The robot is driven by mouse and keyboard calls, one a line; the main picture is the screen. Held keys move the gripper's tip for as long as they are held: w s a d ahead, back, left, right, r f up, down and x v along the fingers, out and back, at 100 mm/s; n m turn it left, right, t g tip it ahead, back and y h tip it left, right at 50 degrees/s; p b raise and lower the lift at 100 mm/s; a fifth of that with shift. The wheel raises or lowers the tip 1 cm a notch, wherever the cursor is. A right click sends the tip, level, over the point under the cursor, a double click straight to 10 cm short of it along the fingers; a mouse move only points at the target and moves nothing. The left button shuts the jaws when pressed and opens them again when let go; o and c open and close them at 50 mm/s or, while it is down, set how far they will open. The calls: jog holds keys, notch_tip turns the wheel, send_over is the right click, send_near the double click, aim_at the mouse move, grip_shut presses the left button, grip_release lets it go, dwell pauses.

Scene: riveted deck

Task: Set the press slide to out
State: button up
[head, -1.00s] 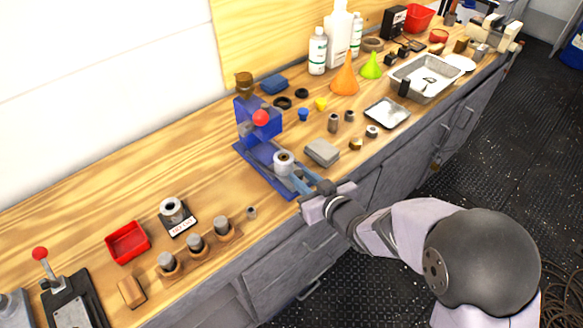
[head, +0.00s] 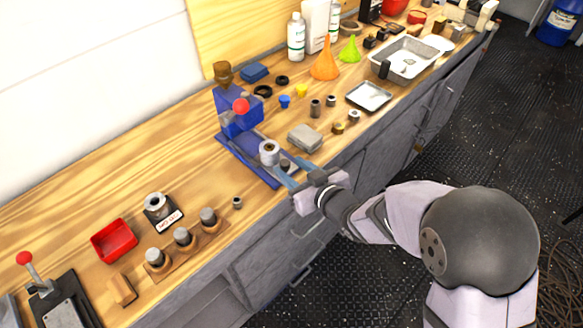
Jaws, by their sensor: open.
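The blue press (head: 238,110) stands upright on the bench with a red ball (head: 241,106) on its front and a brown knob on top. Its blue base (head: 237,153) runs from under the press toward the front edge. A pale metal ring-shaped part (head: 269,153) sits on the slide area, in front of the press head. My gripper (head: 288,170) is open at the front end of the base, its fingers pointing toward the ring-shaped part. The fingers hide the slide's front end, and I cannot tell whether they touch it.
A grey box (head: 304,138) lies close right of the press. A red tray (head: 114,240) and a wooden holder with metal cylinders (head: 182,237) are at left. Funnels, bottles and a metal pan (head: 404,60) are farther back. Bare wood lies left of the press.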

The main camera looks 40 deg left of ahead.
jog(key=v, duration=0.6)
jog(key=shift+d+b, duration=0.35)
jog(key=shift+b, duration=0.1)
jog(key=shift+s, duration=0.1)
jog(key=d+f+m+h, duration=0.2)
jog(key=d+f+h, duration=0.8)
jog(key=d+f, duration=0.55)
jog(key=s+d+r+m+g+h+p, duration=0.1)
jog(key=s+d+r+m+g+h, duration=0.2)
jog(key=d, duration=0.7)
jog(key=s+d+r+m+g+h+p, duration=0.1)
jog(key=s+d+r+m+g+h, duration=0.25)
jog(key=d, duration=0.65)
jog(key=w+d+r+m+t+y+p, duration=0.3)
jog(key=w+d+r+m+p, duration=0.1)
jog(key=d+r+m, duration=0.3)
jog(key=shift+w+d+r, duration=0.25)
jog(key=shift+d+r, duration=0.75)
jog(key=shift+d, duration=0.65)
